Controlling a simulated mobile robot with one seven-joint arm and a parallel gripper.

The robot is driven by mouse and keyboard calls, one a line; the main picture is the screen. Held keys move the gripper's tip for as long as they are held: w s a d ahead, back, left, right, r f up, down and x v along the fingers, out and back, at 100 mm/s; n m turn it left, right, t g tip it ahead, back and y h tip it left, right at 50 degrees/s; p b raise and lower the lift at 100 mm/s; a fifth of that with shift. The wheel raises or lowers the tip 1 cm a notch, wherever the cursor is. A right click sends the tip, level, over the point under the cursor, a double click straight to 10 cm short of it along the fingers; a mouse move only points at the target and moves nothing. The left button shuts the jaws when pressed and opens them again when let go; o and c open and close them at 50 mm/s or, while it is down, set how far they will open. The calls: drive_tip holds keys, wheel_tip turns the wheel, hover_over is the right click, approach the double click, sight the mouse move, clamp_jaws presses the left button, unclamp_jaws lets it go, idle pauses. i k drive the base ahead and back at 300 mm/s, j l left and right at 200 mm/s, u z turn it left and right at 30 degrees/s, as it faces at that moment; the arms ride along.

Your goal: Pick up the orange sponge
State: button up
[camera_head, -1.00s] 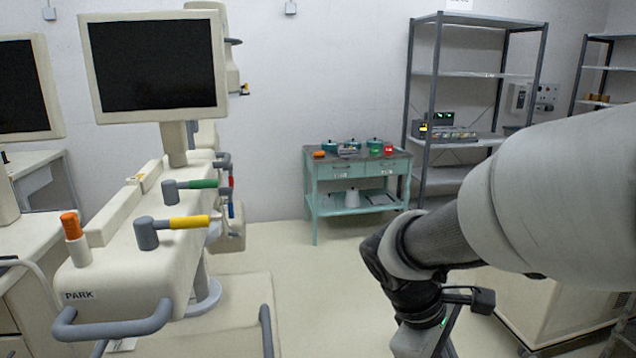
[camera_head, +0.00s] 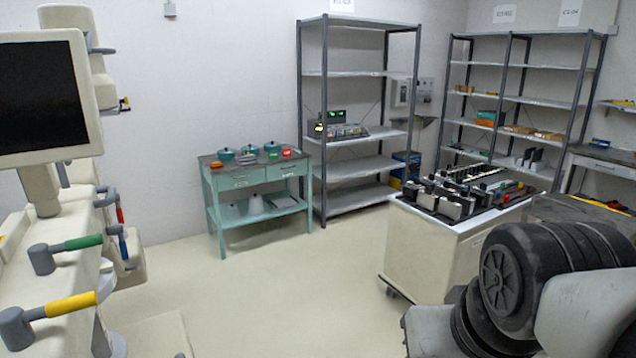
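A small orange object (camera_head: 216,164), which looks like the orange sponge, lies at the left end of the top of a teal table (camera_head: 240,182) against the back wall. It is too small to make out in detail. Teal pots (camera_head: 249,150) and a red item (camera_head: 287,153) stand to its right on the same top. My arm shows at the lower right, far from the table, and my gripper is out of the frame.
A cream console with a monitor (camera_head: 48,100) and protruding handles stands at the left. A white cart (camera_head: 425,245) loaded with dark parts stands right of centre. Metal shelves (camera_head: 345,140) stand behind. Open floor (camera_head: 270,290) lies between me and the table.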

sight(213, 165)
drive_tip(key=i+l+z, duration=0.1)
drive_tip(key=l, duration=0.35)
drive_tip(key=i+l+z, duration=0.1)
drive_tip(key=l, duration=0.35)
drive_tip(key=i+l+u, duration=0.15)
drive_tip(key=i+l, duration=0.25)
drive_tip(key=i+l+u, duration=0.15)
drive_tip(key=i+l, duration=0.25)
drive_tip(key=l, duration=0.15)
drive_tip(key=i+j+u, duration=0.1)
drive_tip(key=i+u, duration=0.35)
drive_tip(key=i, duration=0.2)
drive_tip(key=i+l+u, duration=0.2)
drive_tip(key=i+u, duration=0.3)
drive_tip(key=i, duration=1.75)
drive_tip(key=i+u, duration=0.2)
drive_tip(key=i, duration=0.55)
drive_tip(key=i+l+u, duration=0.1)
drive_tip(key=i+u, duration=0.15)
drive_tip(key=i, duration=0.5)
drive_tip(key=i+j, duration=0.15)
drive_tip(key=i, duration=0.6)
drive_tip(key=i+j, duration=0.15)
drive_tip(key=i, duration=0.55)
drive_tip(key=i+j+z, duration=0.15)
drive_tip(key=i+z, duration=0.2)
drive_tip(key=i+j+z, duration=0.7)
